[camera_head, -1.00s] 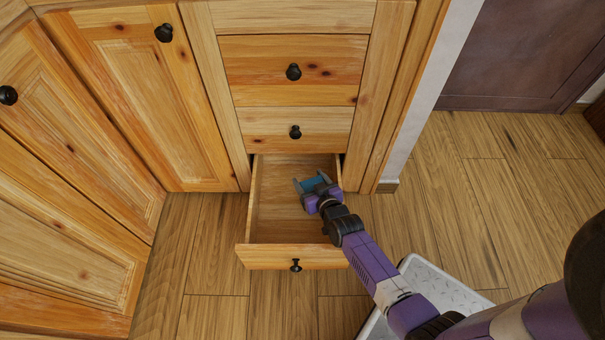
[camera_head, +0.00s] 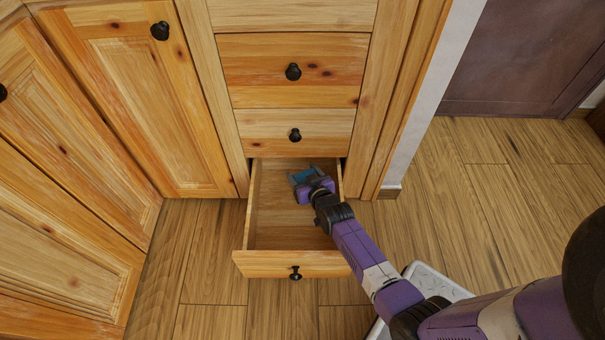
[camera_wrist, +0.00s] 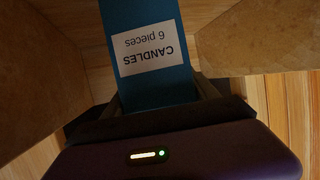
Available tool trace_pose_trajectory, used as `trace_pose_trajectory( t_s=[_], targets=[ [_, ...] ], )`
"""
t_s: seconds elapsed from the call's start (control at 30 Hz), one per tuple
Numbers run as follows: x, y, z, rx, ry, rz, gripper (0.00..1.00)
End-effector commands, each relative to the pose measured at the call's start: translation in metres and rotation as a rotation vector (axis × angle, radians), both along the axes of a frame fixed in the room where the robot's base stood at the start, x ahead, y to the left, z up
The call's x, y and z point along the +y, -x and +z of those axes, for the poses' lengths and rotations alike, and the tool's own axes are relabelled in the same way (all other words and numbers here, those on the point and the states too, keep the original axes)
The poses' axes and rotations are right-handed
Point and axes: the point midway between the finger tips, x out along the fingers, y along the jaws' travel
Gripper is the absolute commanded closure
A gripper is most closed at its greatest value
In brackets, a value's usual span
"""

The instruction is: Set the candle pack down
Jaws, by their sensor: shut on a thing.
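The candle pack (camera_wrist: 150,75) is a blue box with a white label reading "CANDLES 6 pieces", upside down in the wrist view. My gripper (camera_head: 303,175) is shut on the pack, which shows as a small blue patch between the fingers in the head view. The gripper and pack are inside the outline of the open bottom drawer (camera_head: 268,225), toward its back. Whether the pack touches the drawer floor cannot be told. The wrist view is dark, and the pack's far end is cut off by the frame.
The drawer's front panel (camera_head: 292,264) with a black knob is pulled out. Two closed drawers are above it, the lower one (camera_head: 260,134) close over the opening. Cabinet doors (camera_head: 150,110) stand at the left. The drawer's visible floor is bare in front of my gripper.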

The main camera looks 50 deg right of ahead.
Motion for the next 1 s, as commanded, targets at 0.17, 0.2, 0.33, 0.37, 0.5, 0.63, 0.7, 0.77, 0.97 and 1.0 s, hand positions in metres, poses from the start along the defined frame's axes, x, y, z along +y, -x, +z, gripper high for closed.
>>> trace_pose_trajectory(
  t_s=[0.17,0.2,0.33,0.37,0.5,0.63,0.7,0.77,0.97,1.0],
  targets=[
    [0.000,0.000,-0.002,0.000,0.000,0.000,0.10],
    [0.000,0.000,-0.002,0.000,0.000,0.000,0.10],
    [0.000,0.000,-0.002,0.000,0.000,0.000,0.10],
    [0.000,0.000,-0.002,0.000,0.000,0.000,0.10],
    [0.000,0.000,0.000,0.000,0.000,0.000,0.10],
    [0.006,0.008,0.006,0.000,-0.004,0.000,0.10],
    [0.011,0.016,0.011,0.001,-0.005,0.001,0.10],
    [0.016,0.025,0.016,0.001,-0.002,0.001,0.10],
    [0.028,0.050,0.027,0.001,-0.002,0.000,0.10],
    [0.030,0.053,0.028,0.000,-0.001,0.000,0.10]
  ],
)
